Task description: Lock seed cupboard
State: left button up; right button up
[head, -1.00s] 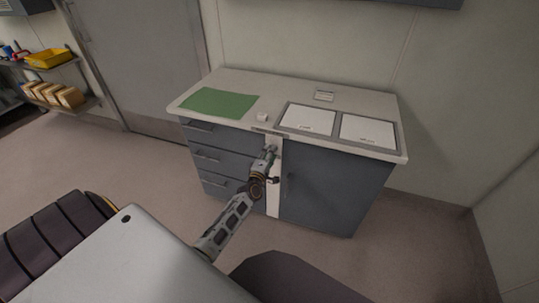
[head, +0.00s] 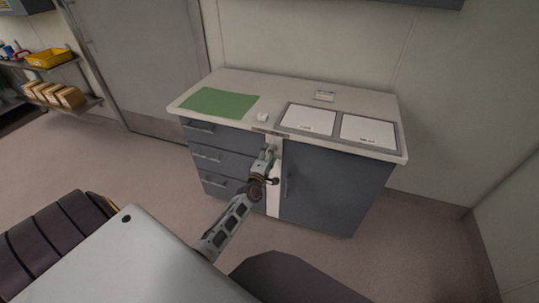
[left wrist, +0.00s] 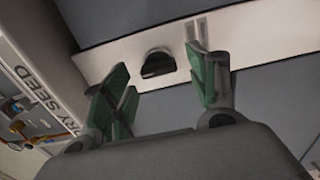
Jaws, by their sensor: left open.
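The seed cupboard is a low cabinet with a grey door (head: 330,190) on its right half, which looks closed. A white vertical strip (head: 273,203) runs between the door and the drawers. In the left wrist view a dark rounded knob (left wrist: 158,63) sits on this white strip (left wrist: 120,58). My left gripper (head: 268,152) is in front of the strip's upper part. In the left wrist view its green-padded fingers (left wrist: 160,78) are spread apart on either side of the knob, with nothing visibly held. My right gripper is not in view.
The worktop (head: 240,83) carries a green mat (head: 218,102), a small white block (head: 262,117) and two white panels (head: 308,119) in a grey frame. Drawers (head: 215,157) with handles are left of the strip. Shelves (head: 62,90) stand far left.

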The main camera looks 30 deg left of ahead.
pick_arm(q)
jog(key=v, duration=1.1)
jog(key=shift+s, duration=0.2)
jog(key=shift+d, duration=0.1)
dwell(0.8)
